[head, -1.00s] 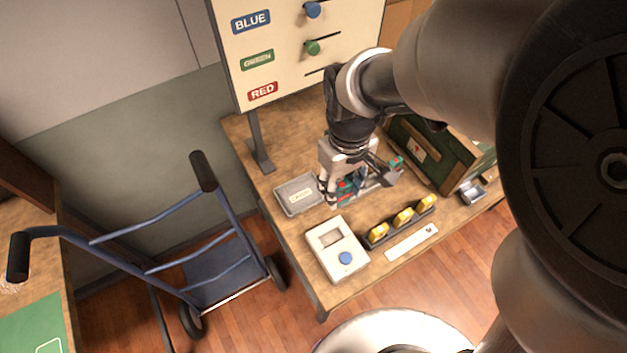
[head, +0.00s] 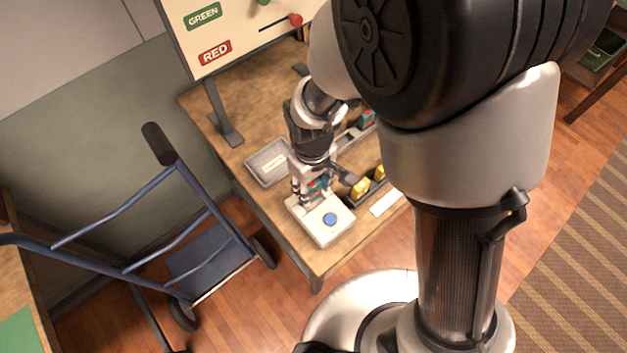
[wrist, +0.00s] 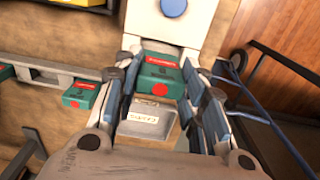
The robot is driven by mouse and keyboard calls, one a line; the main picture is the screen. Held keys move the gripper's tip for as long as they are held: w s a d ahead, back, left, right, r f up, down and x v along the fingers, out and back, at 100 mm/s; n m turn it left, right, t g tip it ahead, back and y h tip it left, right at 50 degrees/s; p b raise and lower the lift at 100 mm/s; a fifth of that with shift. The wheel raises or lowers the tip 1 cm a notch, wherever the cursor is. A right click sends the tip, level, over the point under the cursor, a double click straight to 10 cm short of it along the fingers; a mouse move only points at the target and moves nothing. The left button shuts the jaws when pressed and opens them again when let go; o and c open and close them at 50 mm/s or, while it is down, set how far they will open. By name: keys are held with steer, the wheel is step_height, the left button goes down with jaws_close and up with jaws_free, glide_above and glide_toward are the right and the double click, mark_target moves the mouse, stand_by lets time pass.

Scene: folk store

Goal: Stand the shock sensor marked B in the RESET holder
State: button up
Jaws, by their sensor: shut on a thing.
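My gripper (wrist: 158,92) is shut on a teal shock sensor (wrist: 160,78) with a red label and a red dot. I cannot read its letter. In the head view my gripper (head: 318,188) holds it at the back of the white device with a blue button (head: 318,226); I cannot tell whether it touches the device. A second teal sensor (head: 367,118) stands in a long grey holder (head: 347,140); it also shows at the left of the wrist view (wrist: 80,95). No RESET marking is readable.
A grey labelled tray (head: 256,172) lies left of my gripper. A dark rack with yellow pieces (head: 361,188) and a white strip (head: 384,203) are right of the white device. The signboard (head: 235,40) rises at the back. A blue hand truck (head: 200,260) stands left of the table.

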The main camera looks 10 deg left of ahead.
mark_target(312, 194)
steer(key=shift+f+b, duration=0.55)
steer(key=shift+f, duration=1.35)
steer(key=shift+f, duration=0.15)
steer(key=o, duration=1.1)
